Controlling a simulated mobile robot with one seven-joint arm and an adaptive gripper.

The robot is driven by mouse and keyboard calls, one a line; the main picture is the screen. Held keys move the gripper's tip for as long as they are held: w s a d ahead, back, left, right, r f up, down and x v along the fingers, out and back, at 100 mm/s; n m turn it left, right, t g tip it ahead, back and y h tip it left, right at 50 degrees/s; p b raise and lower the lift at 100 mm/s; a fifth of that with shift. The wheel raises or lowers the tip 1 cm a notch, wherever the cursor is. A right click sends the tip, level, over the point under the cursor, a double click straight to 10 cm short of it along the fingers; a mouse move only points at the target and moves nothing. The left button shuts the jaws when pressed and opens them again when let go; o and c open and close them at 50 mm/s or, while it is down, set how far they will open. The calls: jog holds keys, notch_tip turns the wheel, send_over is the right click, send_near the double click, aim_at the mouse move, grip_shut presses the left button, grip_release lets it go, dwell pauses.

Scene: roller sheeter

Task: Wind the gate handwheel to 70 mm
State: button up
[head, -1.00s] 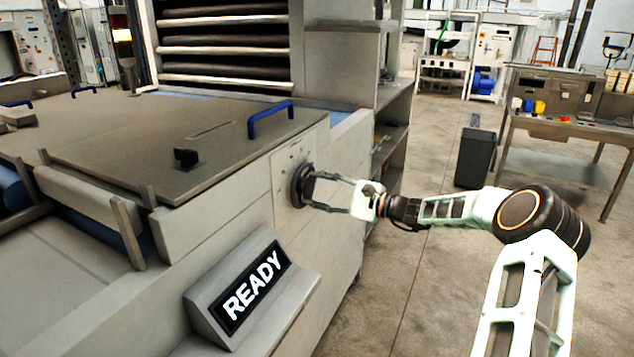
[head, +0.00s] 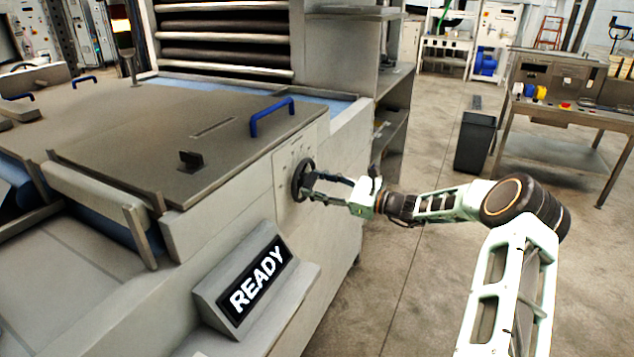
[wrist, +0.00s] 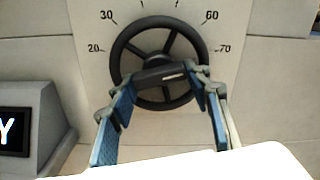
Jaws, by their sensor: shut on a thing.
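The gate handwheel (wrist: 118,60) is a dark spoked ring on a pale dial plate (wrist: 240,18). It also shows on the machine's side in the head view (head: 297,180). The plate reads 20 and 30 at left, 60 and 70 at right; the top marks are cut off. My gripper (wrist: 166,80) is at the wheel, its two blue-padded fingers either side of a dark crosspiece (wrist: 160,74) with a small white mark. The fingers are shut on this part of the wheel. In the head view my gripper (head: 313,188) reaches it from the right. I cannot tell the set value.
A READY sign box (head: 285,289) juts out below and left of the wheel, also at the wrist view's left edge (wrist: 45,125). A blue handle (head: 271,117) stands on the cover above. A dark bin (head: 475,143) and a workbench (head: 575,130) stand farther right; floor between is clear.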

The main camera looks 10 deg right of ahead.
dwell(0.5)
jog(key=o, duration=1.2)
jog(key=shift+c, duration=0.2)
jog(key=v, duration=1.2)
